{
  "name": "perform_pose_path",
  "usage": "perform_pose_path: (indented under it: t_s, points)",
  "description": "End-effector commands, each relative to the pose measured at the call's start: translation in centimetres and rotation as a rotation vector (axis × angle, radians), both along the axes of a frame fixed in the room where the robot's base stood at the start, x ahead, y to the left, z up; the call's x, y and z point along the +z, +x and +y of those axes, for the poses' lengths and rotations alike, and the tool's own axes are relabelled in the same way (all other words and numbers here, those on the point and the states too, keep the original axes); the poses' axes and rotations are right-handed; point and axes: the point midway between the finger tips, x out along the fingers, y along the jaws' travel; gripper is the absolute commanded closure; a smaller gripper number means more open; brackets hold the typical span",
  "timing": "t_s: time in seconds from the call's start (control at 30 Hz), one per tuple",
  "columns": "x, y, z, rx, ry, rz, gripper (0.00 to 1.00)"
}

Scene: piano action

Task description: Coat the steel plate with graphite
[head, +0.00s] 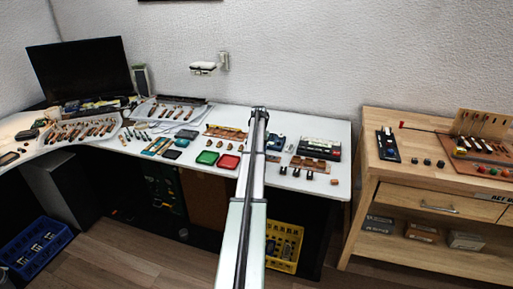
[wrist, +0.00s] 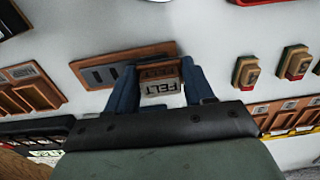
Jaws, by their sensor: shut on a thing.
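My gripper (wrist: 160,92) shows in the wrist view as two blue fingers, shut on a small block labelled FELT (wrist: 160,88). The block has a wooden-brown top edge and a pale lower face. Just behind it is a brown wooden plate (wrist: 90,72) with dark slots; the block overlaps it in the picture, and I cannot tell whether they touch. In the head view my arm reaches over the white table, and the fingers cannot be made out. I cannot pick out the steel plate or the graphite with certainty in either view.
On the white table (head: 335,125) are a green tray (head: 207,157), a red tray (head: 229,161) and a wooden rack (head: 310,163). In the wrist view, red-and-green blocks (wrist: 246,72) lie at right. A wooden bench (head: 375,190) stands at right, past a gap.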

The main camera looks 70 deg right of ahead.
Motion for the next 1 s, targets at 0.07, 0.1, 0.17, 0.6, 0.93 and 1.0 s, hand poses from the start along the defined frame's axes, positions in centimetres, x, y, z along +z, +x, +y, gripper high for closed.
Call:
perform_pose_path:
  t_s: [0.07, 0.1, 0.17, 0.6, 0.93, 1.0]
  points:
    - [-0.5, -0.8, 0.1, -0.001, 0.001, 0.0, 0.81]
    - [0.1, -1.2, 0.1, 0.0, 0.0, 0.0, 0.81]
    - [0.0, -1.7, 0.1, 0.0, 0.0, 0.0, 0.81]
    - [-0.3, -5.7, 0.1, 0.0, 0.0, 0.0, 0.81]
    - [-0.1, -8.6, 0.1, 0.0, 0.0, 0.0, 0.81]
    - [-0.2, -9.3, 0.1, 0.0, 0.001, 0.0, 0.81]
